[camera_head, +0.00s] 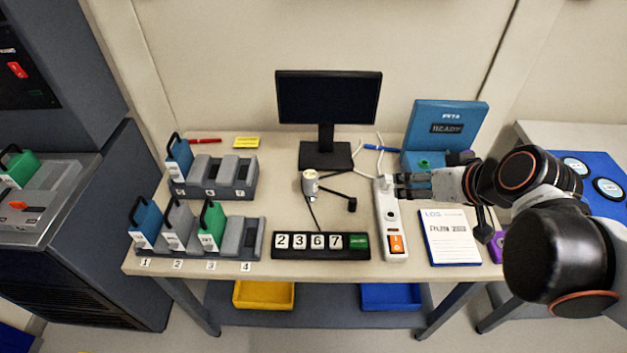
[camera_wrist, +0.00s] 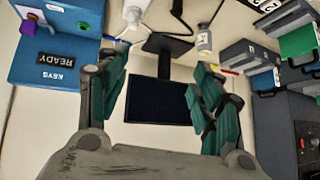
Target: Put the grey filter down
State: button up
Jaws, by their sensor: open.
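The grey filter (camera_head: 178,226) with a black loop handle stands upright in slot 2 of the front rack (camera_head: 249,238) at the left of the table. A blue filter (camera_head: 146,224) is in slot 1 and a green filter (camera_head: 212,227) in slot 3; slot 4 looks empty. My gripper (camera_head: 399,186) is far to the right of the rack, above the table beside the white power strip. In the wrist view my gripper (camera_wrist: 161,66) has its fingers spread wide, with nothing held between them.
A monitor (camera_head: 328,104), a blue key box (camera_head: 440,124), a number display (camera_head: 320,246), a notebook (camera_head: 449,238) and a white power strip (camera_head: 391,222) stand on the table. A back rack (camera_head: 232,178) holds another blue filter. Cables lie mid-table.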

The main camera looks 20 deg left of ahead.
jog(key=w+a+f+n+y+b, duration=0.2)
jog(key=w+a+f+n+y, duration=0.1)
jog(key=w+a+f, duration=0.4)
jog(key=n+y+b, duration=0.2)
jog(key=n+y, duration=0.2)
send_near(312, 175)
jog(key=x, duration=0.5)
jog(key=shift+w+a+f+p, duration=0.2)
jog(key=shift+p, duration=0.1)
jog(key=b+x, duration=0.1)
jog(key=x, duration=0.4)
jog(key=shift+a, duration=0.15)
jog(key=c, duration=1.3)
jog(key=shift+r, duration=0.1)
